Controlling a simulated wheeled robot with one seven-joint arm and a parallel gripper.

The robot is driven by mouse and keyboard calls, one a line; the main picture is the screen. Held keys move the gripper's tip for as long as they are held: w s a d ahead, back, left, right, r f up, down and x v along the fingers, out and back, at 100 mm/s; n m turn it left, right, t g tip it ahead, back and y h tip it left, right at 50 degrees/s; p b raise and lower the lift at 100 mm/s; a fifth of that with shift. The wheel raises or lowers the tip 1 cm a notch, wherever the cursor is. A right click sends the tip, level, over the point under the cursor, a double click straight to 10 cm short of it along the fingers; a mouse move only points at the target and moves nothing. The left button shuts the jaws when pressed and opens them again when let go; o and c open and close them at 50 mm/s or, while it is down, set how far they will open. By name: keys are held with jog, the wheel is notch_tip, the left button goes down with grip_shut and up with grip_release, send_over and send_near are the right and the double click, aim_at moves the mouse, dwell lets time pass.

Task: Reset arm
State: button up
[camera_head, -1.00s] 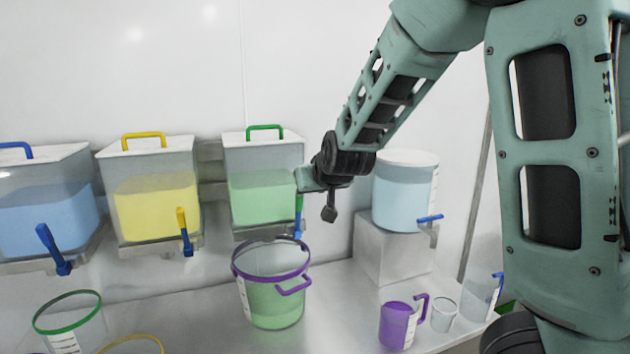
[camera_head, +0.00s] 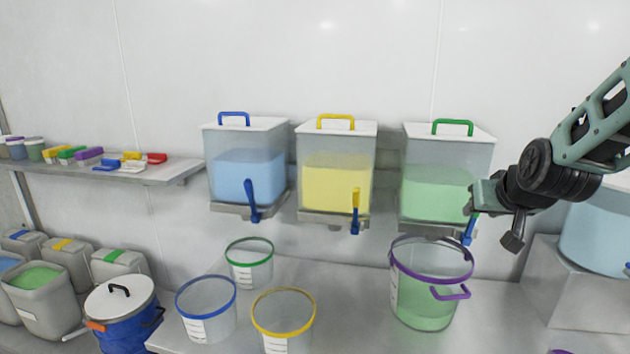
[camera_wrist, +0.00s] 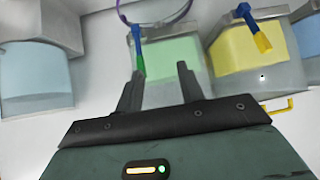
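I cannot tell whether a finger touches the lever. A purple-rimmed bucket (camera_head: 425,305) with green liquid stands below, under the green dispenser.
Blue (camera_head: 245,180) and yellow (camera_head: 337,178) dispensers hang to the left. Green-, blue- and yellow-rimmed buckets (camera_head: 249,265) (camera_head: 207,309) (camera_head: 283,320) stand on the counter. A light-blue container (camera_head: 600,230) sits on a block (camera_head: 570,300) at right. A shelf (camera_head: 175,172) is at left.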

jog(key=s+a+f+n+g+y+b, duration=0.25)
jog(key=s+a+f, duration=0.25)
jog(key=s+a, duration=0.3)
jog(key=s+a+f+n+g+y+b, duration=0.1)
jog(key=s+a+f+n+g+y, duration=0.15)
jog(key=s+a+f, duration=0.55)
jog(key=s+a+n+g+h+b, duration=0.1)
jog(key=s+a+n+g, duration=0.1)
jog(key=s, duration=0.5)
jog(key=s+a+f+n+g+h+b, duration=0.1)
jog(key=s+a+n+g, duration=0.1)
jog(key=s, duration=0.5)
jog(key=shift+s+a+f+n+g+h, duration=0.25)
jog(key=shift+s+a+n+g+h, duration=0.2)
jog(key=shift+a, duration=0.55)
jog(key=shift+w, duration=0.1)
